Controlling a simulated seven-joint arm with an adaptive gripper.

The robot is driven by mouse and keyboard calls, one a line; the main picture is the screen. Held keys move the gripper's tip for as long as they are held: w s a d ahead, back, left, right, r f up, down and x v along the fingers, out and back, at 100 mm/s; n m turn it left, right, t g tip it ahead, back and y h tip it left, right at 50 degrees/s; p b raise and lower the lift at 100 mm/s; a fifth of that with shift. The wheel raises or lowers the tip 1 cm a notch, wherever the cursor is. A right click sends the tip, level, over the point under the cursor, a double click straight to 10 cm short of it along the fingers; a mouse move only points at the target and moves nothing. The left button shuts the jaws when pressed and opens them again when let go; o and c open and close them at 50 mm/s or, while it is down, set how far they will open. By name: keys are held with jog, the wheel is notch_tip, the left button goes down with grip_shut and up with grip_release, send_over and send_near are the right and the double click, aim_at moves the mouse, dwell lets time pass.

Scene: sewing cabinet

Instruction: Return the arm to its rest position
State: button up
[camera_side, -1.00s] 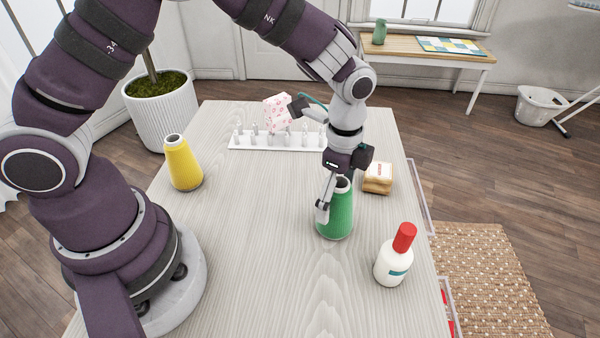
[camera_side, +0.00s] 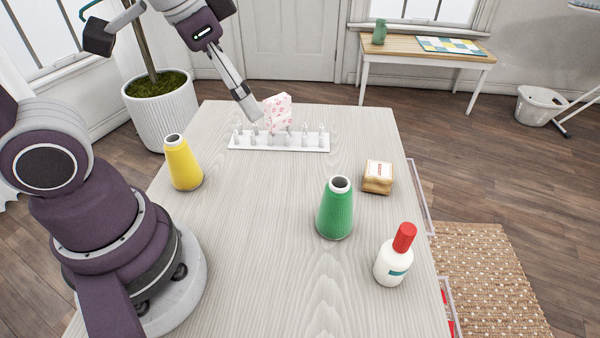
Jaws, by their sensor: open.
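My gripper (camera_side: 249,109) is raised toward the back left of the table, pointing down and to the right. Nothing shows between its fingers, though one finger largely hides the other. Its tips appear, in the picture, just left of a pink-patterned piece (camera_side: 277,113) on a white pegged rack (camera_side: 280,149); I cannot tell how far apart in depth they are. A green thread cone (camera_side: 335,212) stands upright on the table, clear of my arm. My arm's base is at the left.
A yellow cone (camera_side: 183,164) stands at the table's left. A tan block stack (camera_side: 377,178) and a white bottle with a red cap (camera_side: 393,262) stand at the right. The middle of the table (camera_side: 255,235) is clear. A potted plant (camera_side: 160,110) stands on the floor behind left.

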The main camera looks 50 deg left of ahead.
jog(key=s+n, duration=0.1)
jog(key=s+a+f+n+t, duration=0.1)
jog(key=shift+s+a+n, duration=0.1)
jog(key=shift+n, duration=0.3)
